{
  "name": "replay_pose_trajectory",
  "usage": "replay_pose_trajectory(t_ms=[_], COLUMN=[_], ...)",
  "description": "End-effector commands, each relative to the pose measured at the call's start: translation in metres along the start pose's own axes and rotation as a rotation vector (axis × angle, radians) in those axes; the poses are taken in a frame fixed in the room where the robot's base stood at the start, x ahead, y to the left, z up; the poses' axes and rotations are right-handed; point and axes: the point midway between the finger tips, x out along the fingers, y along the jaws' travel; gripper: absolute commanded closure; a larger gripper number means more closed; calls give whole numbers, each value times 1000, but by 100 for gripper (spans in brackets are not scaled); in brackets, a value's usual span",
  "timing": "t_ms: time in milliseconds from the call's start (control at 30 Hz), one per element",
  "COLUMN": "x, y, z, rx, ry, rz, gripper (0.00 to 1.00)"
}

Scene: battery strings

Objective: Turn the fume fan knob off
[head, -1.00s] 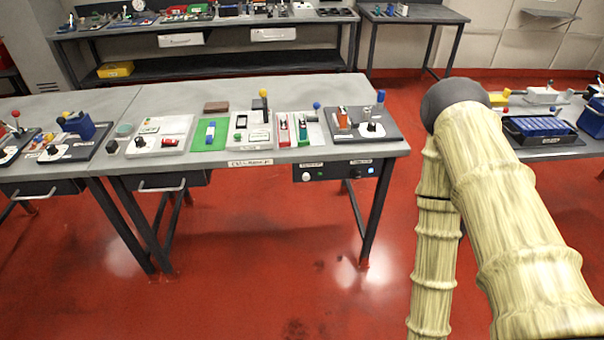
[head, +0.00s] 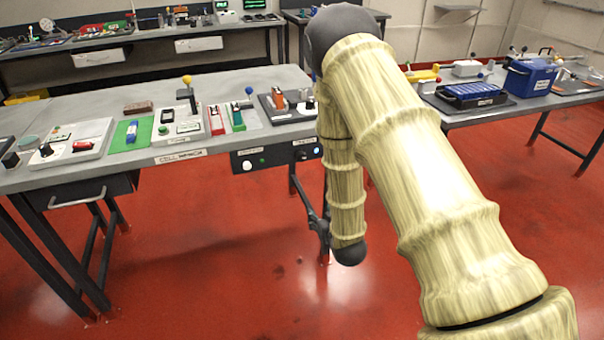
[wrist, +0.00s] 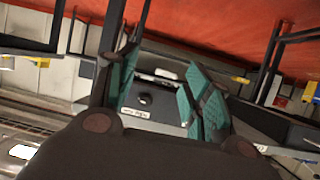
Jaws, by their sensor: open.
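A dark control panel (head: 270,160) hangs under the front edge of the near table. It carries a white round button (head: 247,165), a dark knob (head: 300,155) and a lit blue-white lamp (head: 317,151). The labels above are too small to read, so I cannot tell which names the fume fan. In the wrist view, a black knob (wrist: 145,99) with a white label (wrist: 135,113) shows on a grey face between the fingers. My gripper (wrist: 166,92) is open and empty, with teal fingers apart and not visibly touching the knob. In the head view my arm hides most of the gripper.
The near table (head: 95,180) bears several devices, including a green mat (head: 127,137) and a tester with a yellow-topped lever (head: 187,80). A drawer (head: 80,195) and table legs lie below. Another table (head: 500,112) with a blue box (head: 530,77) stands right. The red floor in front is open.

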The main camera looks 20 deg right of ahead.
Motion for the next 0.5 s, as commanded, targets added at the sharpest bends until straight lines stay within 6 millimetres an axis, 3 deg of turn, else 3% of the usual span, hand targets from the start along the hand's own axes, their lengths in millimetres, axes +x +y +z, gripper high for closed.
replay_pose_trajectory(t_ms=[33,100,233,333,500], x=[19,33,48,53,57], y=[0,1,1,0,-1], z=[-12,-39,-80,-102,-119], rx=[-3,-5,-11,-13,-15], ry=[77,169,302,367,410], rz=[-8,-19,-36,-47,-54], gripper=[50,50,50,50,50])
